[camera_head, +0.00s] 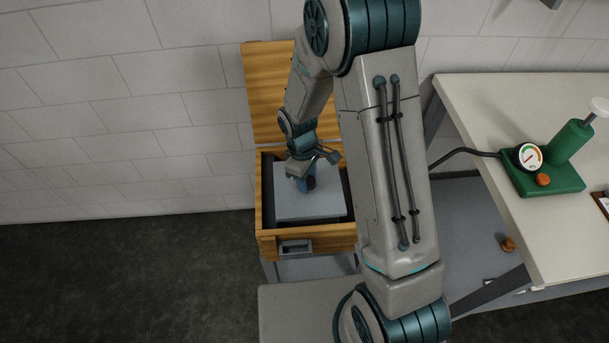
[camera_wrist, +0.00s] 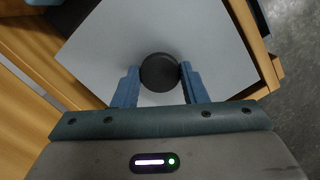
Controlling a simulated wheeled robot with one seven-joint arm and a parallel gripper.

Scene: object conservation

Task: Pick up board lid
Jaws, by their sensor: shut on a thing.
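The board lid (camera_head: 322,207) is a flat light-grey panel with a round dark knob. In the head view it lies in or just over the open wooden box (camera_head: 262,240); I cannot tell whether it is raised. In the wrist view the grey panel (camera_wrist: 205,45) fills the middle, with the black knob (camera_wrist: 160,72) near its centre. My gripper (camera_wrist: 158,82) has its two blue fingers shut on the knob, one on each side. In the head view my gripper (camera_head: 308,180) hides part of the lid and knob.
The box's wooden lid (camera_head: 265,90) stands open against the tiled wall. A white table (camera_head: 480,120) on the right holds a green pump with a gauge (camera_head: 545,175). A small brown knob-like thing (camera_head: 508,244) is below the table. Dark floor at left is clear.

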